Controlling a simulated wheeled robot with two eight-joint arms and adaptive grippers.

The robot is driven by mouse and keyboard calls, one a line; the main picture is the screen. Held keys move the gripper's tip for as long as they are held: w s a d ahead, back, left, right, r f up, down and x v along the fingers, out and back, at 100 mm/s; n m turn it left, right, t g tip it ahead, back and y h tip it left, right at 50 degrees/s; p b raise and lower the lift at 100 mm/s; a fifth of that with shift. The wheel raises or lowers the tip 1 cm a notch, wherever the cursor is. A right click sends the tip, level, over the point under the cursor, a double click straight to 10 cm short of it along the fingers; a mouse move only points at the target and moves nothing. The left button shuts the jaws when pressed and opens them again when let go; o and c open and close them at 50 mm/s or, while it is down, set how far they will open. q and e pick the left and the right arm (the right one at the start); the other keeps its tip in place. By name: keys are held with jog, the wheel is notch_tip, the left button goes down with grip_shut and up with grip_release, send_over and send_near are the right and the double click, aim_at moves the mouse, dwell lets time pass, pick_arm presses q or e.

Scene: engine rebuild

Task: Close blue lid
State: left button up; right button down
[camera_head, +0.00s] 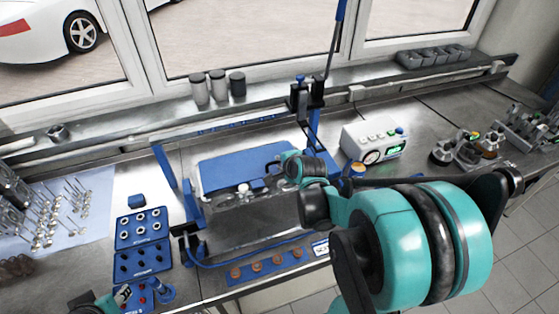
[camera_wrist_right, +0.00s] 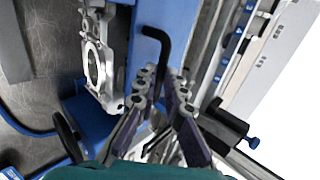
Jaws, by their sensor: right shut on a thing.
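The blue lid (camera_head: 240,168) is a broad flat blue panel over the back of the metal machine in the middle of the bench in the head view. Its exact angle is hard to tell. My right gripper (camera_head: 275,170) is at the panel's right end. In the right wrist view, my gripper's fingers (camera_wrist_right: 160,80) are closed around the lower part of a bent black handle (camera_wrist_right: 165,38) beside a blue surface (camera_wrist_right: 150,15).
A metal tub front (camera_head: 250,215) stands below the panel. A white control box (camera_head: 373,138) is to the right. A blue tray of rings (camera_head: 140,265) lies left, and a blue strip with copper-coloured parts (camera_head: 265,267) lies in front. Grey cylinders (camera_head: 218,86) stand on the sill.

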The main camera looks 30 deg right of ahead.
jog(key=shift+s+f+b, duration=0.15)
jog(key=shift+f+b, duration=0.25)
jog(key=shift+f, duration=0.2)
jog(key=shift+s+a+f, duration=0.1)
jog(key=shift+s+f, duration=0.05)
jog(key=shift+s, duration=0.1)
jog(key=c, duration=1.7)
grip_release()
jog(key=shift+c, duration=0.2)
jog(key=shift+o, duration=0.7)
jog(key=shift+w+f, duration=0.15)
jog(key=shift+w, duration=0.1)
jog(key=shift+s, duration=0.1)
jog(key=shift+s+r, duration=0.15)
jog(key=shift+r, duration=0.1)
jog(key=v, duration=1.1)
jog(key=shift+r, duration=0.2)
